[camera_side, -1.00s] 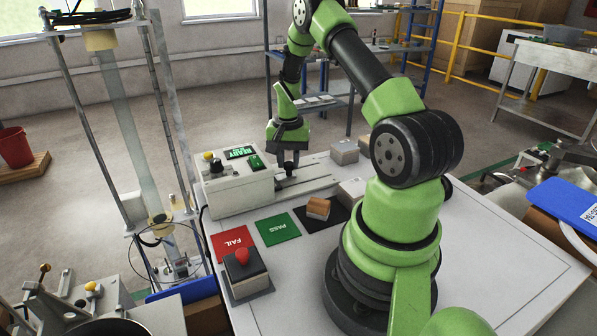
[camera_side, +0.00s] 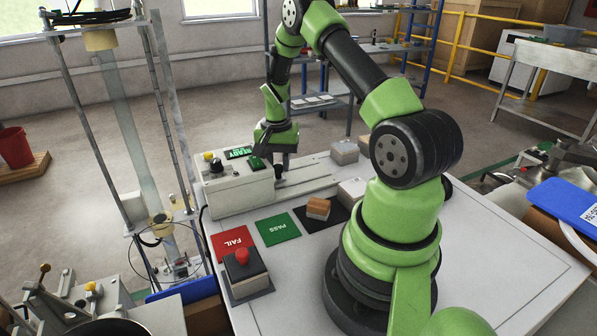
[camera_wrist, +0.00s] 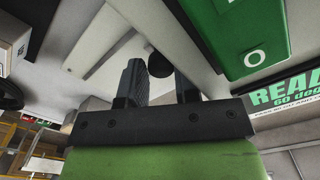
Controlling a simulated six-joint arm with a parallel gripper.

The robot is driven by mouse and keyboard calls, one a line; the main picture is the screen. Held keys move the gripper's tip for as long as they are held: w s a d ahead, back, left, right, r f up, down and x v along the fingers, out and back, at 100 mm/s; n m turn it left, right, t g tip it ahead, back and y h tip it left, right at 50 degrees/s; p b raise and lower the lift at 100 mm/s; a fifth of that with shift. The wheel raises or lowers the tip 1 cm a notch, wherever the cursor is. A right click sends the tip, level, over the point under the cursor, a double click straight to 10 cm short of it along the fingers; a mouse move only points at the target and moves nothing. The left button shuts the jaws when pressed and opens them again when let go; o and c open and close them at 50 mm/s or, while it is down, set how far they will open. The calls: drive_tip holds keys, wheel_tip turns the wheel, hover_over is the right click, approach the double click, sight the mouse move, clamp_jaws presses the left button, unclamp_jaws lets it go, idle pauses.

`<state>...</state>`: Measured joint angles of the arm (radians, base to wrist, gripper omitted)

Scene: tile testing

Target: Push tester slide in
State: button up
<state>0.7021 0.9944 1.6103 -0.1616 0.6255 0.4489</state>
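The tester (camera_side: 235,198) is a light grey box with a lit green READY screen (camera_side: 240,152). Its pale slide track (camera_side: 312,183) runs out to the right from its right face. My gripper (camera_side: 280,172) points down close to that face, above the near end of the track. In the wrist view my gripper (camera_wrist: 160,85) has its two dark fingers apart. A round black knob (camera_wrist: 160,66) shows between the fingertips. Whether the fingers press on the knob is not clear. The tester's green panel (camera_wrist: 240,40) fills the upper right there.
An orange-brown tile block (camera_side: 318,208) lies on a black mat (camera_side: 337,215). Green PASS (camera_side: 279,229) and red FAIL (camera_side: 233,243) pads lie in front of the tester, with a red button box (camera_side: 245,272) nearby. Grey blocks (camera_side: 344,151) stand right of the track.

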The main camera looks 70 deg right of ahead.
drive_tip(key=shift+w+r, duration=0.1)
drive_tip(key=shift+r, duration=1.65)
drive_tip(key=shift+c, duration=0.2)
drive_tip(key=shift+o, duration=1)
drive_tip(key=shift+r, duration=0.3)
drive_tip(key=shift+o, duration=0.3)
drive_tip(key=shift+r, duration=1.05)
